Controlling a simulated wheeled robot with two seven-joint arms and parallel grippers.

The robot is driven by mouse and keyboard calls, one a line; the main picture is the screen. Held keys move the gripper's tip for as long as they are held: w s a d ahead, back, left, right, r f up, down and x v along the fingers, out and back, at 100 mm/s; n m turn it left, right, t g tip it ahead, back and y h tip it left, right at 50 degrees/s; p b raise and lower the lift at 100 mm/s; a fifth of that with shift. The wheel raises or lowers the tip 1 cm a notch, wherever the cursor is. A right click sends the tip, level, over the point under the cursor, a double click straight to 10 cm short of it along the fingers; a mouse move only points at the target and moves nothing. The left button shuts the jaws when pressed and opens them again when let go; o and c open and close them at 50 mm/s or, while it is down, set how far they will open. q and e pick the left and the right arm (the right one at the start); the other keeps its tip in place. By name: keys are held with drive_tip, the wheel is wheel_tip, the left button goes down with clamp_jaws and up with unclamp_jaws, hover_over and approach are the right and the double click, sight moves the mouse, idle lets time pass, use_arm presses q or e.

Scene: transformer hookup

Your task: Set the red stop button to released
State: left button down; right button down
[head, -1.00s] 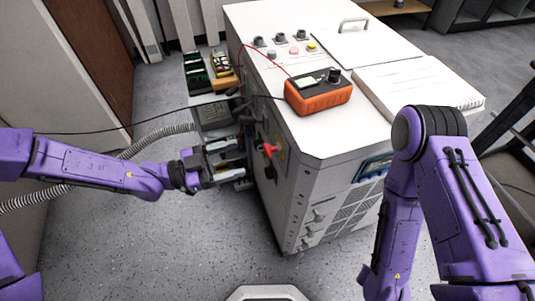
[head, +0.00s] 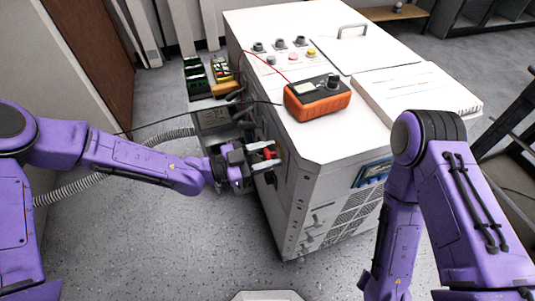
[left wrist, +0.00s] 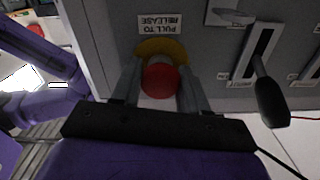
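The red stop button (left wrist: 160,80) sits on a yellow surround (left wrist: 161,48) on the grey cabinet face, beside a "PULL TO RELEASE" label (left wrist: 159,24). In the head view the red button (head: 268,155) shows between my left fingers, partly hidden. My left gripper (head: 266,156) is open, with one finger on each side of the button. In the left wrist view the fingers (left wrist: 159,88) flank the button closely; I cannot tell whether they touch it. My right gripper is outside the views; only my right arm shows.
A black-handled lever (left wrist: 270,98) sticks out beside the button. The white cabinet (head: 335,140) carries an orange meter (head: 317,98) with red and black leads, and a white binder or box (head: 415,92). The floor in front is clear.

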use_arm(q)
drive_tip(key=shift+s+a, duration=0.15)
drive_tip(key=shift+a, duration=0.4)
drive_tip(key=c, duration=0.8)
unclamp_jaws()
drive_tip(key=shift+o, duration=1.1)
drive_tip(key=shift+a, duration=0.1)
drive_tip(key=v, duration=1)
drive_tip(key=shift+a, duration=0.25)
drive_tip(key=shift+s, duration=0.1)
